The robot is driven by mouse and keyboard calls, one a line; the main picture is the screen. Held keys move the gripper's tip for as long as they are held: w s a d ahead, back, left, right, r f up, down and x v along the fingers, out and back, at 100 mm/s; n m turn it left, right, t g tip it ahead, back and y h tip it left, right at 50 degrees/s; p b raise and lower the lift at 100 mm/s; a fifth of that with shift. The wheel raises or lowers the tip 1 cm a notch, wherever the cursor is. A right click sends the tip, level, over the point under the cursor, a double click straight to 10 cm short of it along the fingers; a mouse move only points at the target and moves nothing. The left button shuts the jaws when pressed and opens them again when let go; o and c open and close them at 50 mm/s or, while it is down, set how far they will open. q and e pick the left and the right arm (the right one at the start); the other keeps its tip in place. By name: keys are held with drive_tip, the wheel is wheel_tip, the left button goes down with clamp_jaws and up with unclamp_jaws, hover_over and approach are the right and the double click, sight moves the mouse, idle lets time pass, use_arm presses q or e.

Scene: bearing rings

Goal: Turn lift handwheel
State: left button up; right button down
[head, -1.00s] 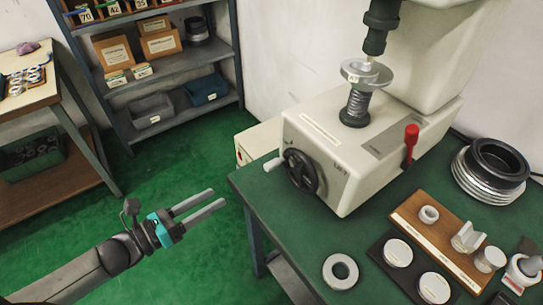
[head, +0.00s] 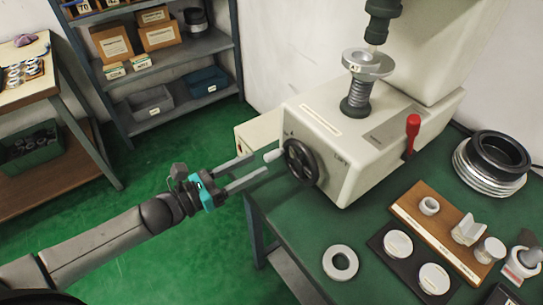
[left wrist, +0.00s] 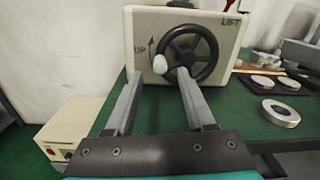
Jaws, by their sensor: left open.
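The black lift handwheel (head: 301,162) is on the front face of the cream tester (head: 345,140), with a white crank knob (head: 273,155) on its left side. In the left wrist view the handwheel (left wrist: 190,53) stands ahead, with its white knob (left wrist: 160,64) at its lower left and "UP" and "LIFT" printed on the face. My left gripper (head: 259,167) is open, fingers pointing at the wheel, tips close to the knob. In the left wrist view the knob shows between the fingers (left wrist: 158,80), beyond the tips or level with them; contact cannot be told. My right gripper is not in view.
A grey ring (head: 340,251) lies on the green bench (head: 290,225). A wooden block with parts (head: 412,205), a dark tray (head: 384,243) and stacked rings (head: 490,180) stand to the right. A red lever (head: 411,132) stands on the tester's side. Shelving is behind left.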

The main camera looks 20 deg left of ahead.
sight(271, 156)
use_arm(q)
drive_tip(key=shift+b+x, duration=0.3)
drive_tip(key=shift+x, duration=2.6)
clamp_jaws()
